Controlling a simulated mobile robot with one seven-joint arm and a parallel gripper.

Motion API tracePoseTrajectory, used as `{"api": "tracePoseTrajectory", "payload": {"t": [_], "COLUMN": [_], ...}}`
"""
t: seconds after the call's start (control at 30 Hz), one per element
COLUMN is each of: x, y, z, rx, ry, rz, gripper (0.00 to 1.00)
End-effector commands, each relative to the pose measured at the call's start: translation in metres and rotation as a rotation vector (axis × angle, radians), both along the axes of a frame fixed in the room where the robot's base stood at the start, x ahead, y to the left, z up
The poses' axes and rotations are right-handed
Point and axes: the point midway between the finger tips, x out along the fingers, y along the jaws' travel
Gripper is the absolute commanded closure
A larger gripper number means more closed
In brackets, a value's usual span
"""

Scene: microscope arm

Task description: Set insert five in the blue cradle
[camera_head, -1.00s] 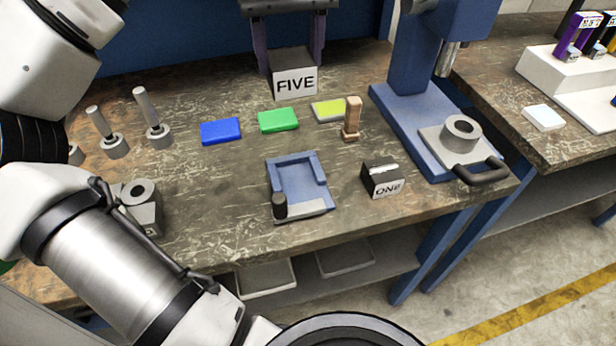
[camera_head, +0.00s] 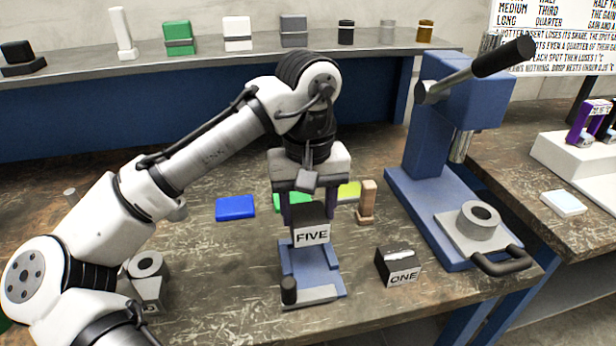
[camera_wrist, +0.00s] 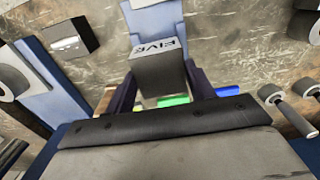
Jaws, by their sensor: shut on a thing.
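Insert five (camera_head: 311,232), a dark block with a white front label reading FIVE, is held between the purple fingers of my gripper (camera_head: 306,212). In the head view it appears over the blue cradle (camera_head: 320,283), in front of the cradle's back part. In the wrist view the insert (camera_wrist: 160,68) sits between the fingers, and part of the cradle (camera_wrist: 153,18) shows beyond it. My gripper is shut on the insert. The contact between insert and cradle is hidden, so I cannot tell whether it hangs above or touches.
Insert one (camera_head: 398,266) lies right of the cradle. A wooden peg (camera_head: 367,202) stands behind it. Blue (camera_head: 235,208) and green (camera_head: 290,202) pads lie behind the cradle. A blue press (camera_head: 430,190) with a handled block stands at right. A grey holed block (camera_head: 147,280) is at left.

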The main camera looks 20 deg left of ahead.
Motion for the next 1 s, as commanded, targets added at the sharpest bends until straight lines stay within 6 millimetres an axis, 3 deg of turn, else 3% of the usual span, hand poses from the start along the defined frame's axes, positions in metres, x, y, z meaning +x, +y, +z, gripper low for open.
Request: {"api": "tracePoseTrajectory", "payload": {"t": [0.1, 0.43, 0.7, 1.0], "x": [-0.001, 0.0, 0.0, 0.0], "y": [0.001, 0.001, 0.0, 0.0], "z": [-0.016, -0.036, -0.068, -0.071], "rx": [0.002, 0.001, 0.001, 0.001], "ry": [-0.002, -0.003, -0.003, -0.003], "rz": [0.001, 0.002, 0.002, 0.002], "gripper": [1.0, 1.0, 1.0, 1.0]}}
